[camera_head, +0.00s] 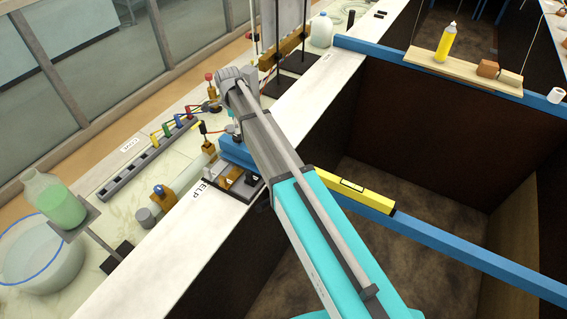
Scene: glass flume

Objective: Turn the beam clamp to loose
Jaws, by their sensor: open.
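The blue beam (236,150) reaches over the white ledge on the near side of the flume. A small clamp-like fitting with metal and dark plates (238,184) sits at its end, and I take it for the beam clamp. Its setting cannot be read from here. My grey wrist is above and behind it, and my forearm covers part of the beam. My gripper (232,128) is mostly hidden by the forearm. Only a small grey part shows just above the beam, with nothing seen held. Whether it touches anything cannot be told.
A yellow level (355,187) lies on the beam across the dark flume. Left of the clamp are a clear cylinder (190,175), a strip with coloured plugs (150,158) and a tilted bottle of green liquid (55,200).

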